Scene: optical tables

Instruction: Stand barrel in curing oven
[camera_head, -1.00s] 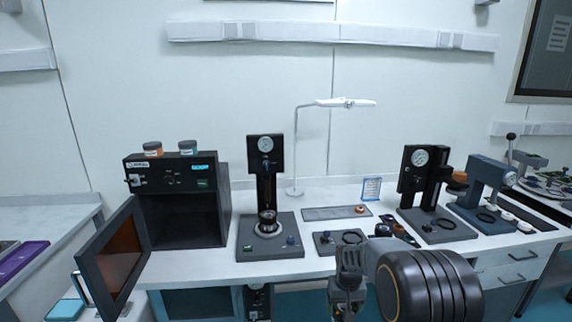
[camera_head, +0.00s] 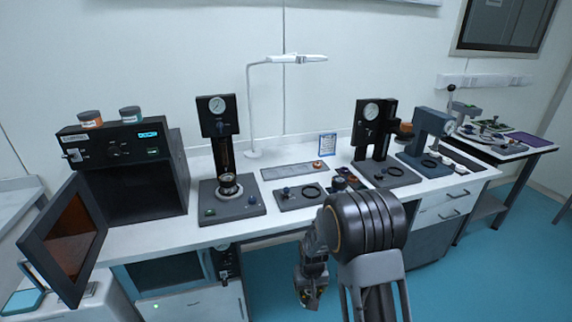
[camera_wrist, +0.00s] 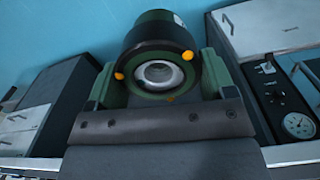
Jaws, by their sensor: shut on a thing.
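The curing oven (camera_head: 118,143) is a black box at the left end of the bench in the head view. Its door (camera_head: 66,240) with an orange window stands open to the left, and the chamber looks dark and empty. My gripper (camera_head: 308,296) hangs low in front of the bench, to the right of the oven and well apart from it. In the wrist view, my gripper (camera_wrist: 160,78) is shut on the barrel (camera_wrist: 156,38), a dark cylinder with a green band, a pale hollow bore and small orange knobs. The barrel is hardly discernible in the head view.
Two jars (camera_head: 90,118) stand on the oven. A press with a gauge (camera_head: 228,150) stands right of the oven. A tray (camera_head: 293,170), a lamp (camera_head: 253,100) and more presses (camera_head: 385,140) fill the bench. Free floor (camera_head: 520,200) shows at the right.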

